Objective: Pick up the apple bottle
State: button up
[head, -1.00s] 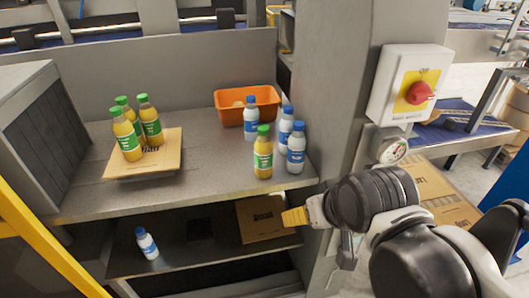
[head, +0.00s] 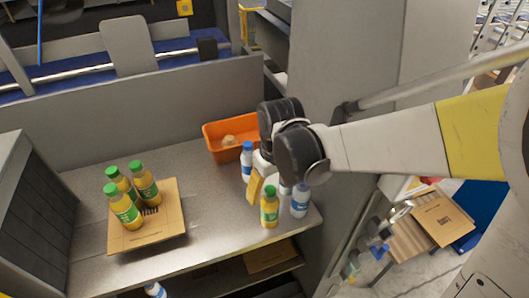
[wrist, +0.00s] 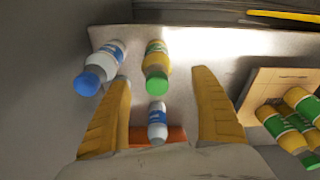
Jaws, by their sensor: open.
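A single apple bottle (head: 269,210), yellow with a green cap and green label, stands upright near the front right of the grey shelf. It also shows in the wrist view (wrist: 157,60), beyond and between the fingertips. Three similar bottles (head: 125,207) stand on a cardboard sheet at the left. My gripper (head: 255,187) is open, with yellow fingers, over the shelf just behind and left of the single bottle. In the wrist view my gripper (wrist: 162,76) has nothing clasped. My wrist hides part of the area behind that bottle.
Blue-capped bottles stand close by: one behind (head: 247,158), one to the right (head: 300,200), and another partly hidden. An orange bin (head: 213,140) sits at the back. The cardboard sheet (head: 165,233) lies left; the shelf between is clear. A blue-capped bottle (head: 155,290) is on the lower shelf.

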notch_tip(320, 180, down, 7)
jog(key=w+b, duration=0.1)
jog(key=b, duration=0.1)
jog(key=shift+r, duration=0.15)
jog(key=c, duration=1.5)
